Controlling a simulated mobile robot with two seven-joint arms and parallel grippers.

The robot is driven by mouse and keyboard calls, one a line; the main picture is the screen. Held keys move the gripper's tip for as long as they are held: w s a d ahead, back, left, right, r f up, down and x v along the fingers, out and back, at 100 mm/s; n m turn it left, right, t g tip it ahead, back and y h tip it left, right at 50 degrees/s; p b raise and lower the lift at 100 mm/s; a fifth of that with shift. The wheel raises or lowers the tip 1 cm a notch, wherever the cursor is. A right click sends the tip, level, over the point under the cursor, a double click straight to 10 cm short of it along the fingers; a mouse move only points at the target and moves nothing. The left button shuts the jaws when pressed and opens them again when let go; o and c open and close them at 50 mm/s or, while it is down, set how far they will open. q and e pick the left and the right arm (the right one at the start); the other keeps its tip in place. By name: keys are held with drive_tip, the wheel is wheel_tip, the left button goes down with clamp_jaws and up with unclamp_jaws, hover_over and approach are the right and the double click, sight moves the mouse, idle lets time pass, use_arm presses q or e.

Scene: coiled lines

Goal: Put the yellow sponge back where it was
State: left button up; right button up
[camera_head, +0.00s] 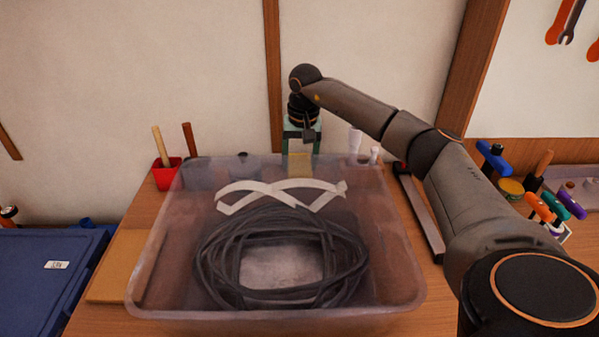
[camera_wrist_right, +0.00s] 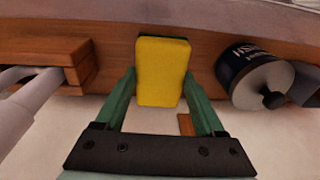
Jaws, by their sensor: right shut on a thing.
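The yellow sponge (camera_head: 300,164) with a dark green backing shows beyond the back rim of the translucent bin (camera_head: 408,270). It also shows close up in the right wrist view (camera_wrist_right: 162,72). My right gripper (camera_head: 301,150) points down behind the bin, and its green fingers (camera_wrist_right: 160,80) are shut on the sponge from both sides. Whether the sponge touches the wooden surface below, I cannot tell. My left gripper is out of view.
The bin holds a coiled dark line (camera_head: 215,258) and pale straps (camera_head: 235,190). A red cup (camera_head: 166,178) is at the left, and white bottles (camera_head: 355,142) are at the right. The wall (camera_head: 200,60) is close behind.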

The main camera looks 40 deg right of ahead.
drive_tip(key=shift+f, duration=1.6)
drive_tip(key=o, duration=1.3)
drive_tip(key=r, duration=0.8)
drive_tip(key=s+r, duration=0.1)
drive_tip(key=r, duration=0.3)
drive_tip(key=shift+s+a, duration=0.1)
drive_tip(key=shift+a, duration=0.05)
